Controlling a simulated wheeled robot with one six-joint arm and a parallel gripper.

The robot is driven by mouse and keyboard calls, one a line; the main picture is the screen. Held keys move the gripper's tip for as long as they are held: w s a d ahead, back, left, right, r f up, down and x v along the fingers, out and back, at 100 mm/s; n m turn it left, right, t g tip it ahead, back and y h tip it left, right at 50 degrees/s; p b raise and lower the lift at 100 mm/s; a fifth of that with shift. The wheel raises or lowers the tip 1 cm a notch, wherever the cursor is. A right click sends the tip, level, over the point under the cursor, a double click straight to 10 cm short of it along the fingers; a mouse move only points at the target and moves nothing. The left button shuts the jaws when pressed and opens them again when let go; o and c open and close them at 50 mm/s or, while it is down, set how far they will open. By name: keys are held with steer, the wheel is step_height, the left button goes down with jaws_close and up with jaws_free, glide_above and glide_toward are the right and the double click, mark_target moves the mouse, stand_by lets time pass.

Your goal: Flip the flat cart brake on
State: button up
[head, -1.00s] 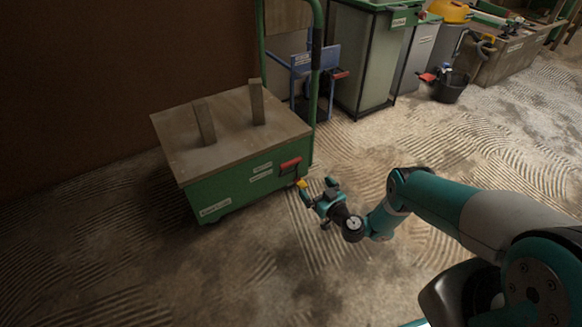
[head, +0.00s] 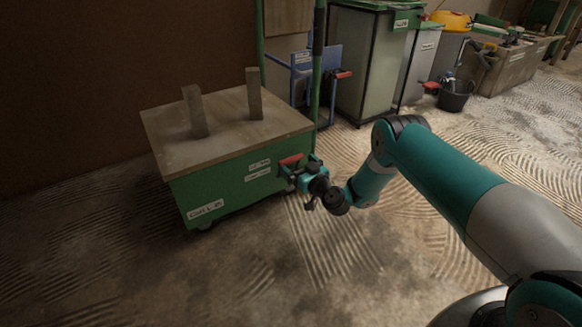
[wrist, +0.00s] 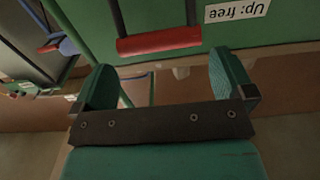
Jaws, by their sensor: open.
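The flat cart (head: 225,185) is a green box with a wooden top, left of centre in the head view. Its brake lever has a red grip (head: 291,159) at the right end of the front side, beside two white labels. My gripper (head: 286,174) is open, right at the lever in the head view. In the wrist view its two fingers stand apart, with the grip just beyond and between their tips; I see no contact.
Two upright wooden posts (head: 195,112) stand on the cart top. A blue frame (head: 320,75), tall bins (head: 365,62) and a black bucket (head: 456,95) stand behind to the right. A brown wall is behind the cart. The ridged floor in front is clear.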

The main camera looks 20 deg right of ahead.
mark_target(292, 159)
steer(key=shift+b+x, duration=1.05)
steer(key=shift+x, duration=1.4)
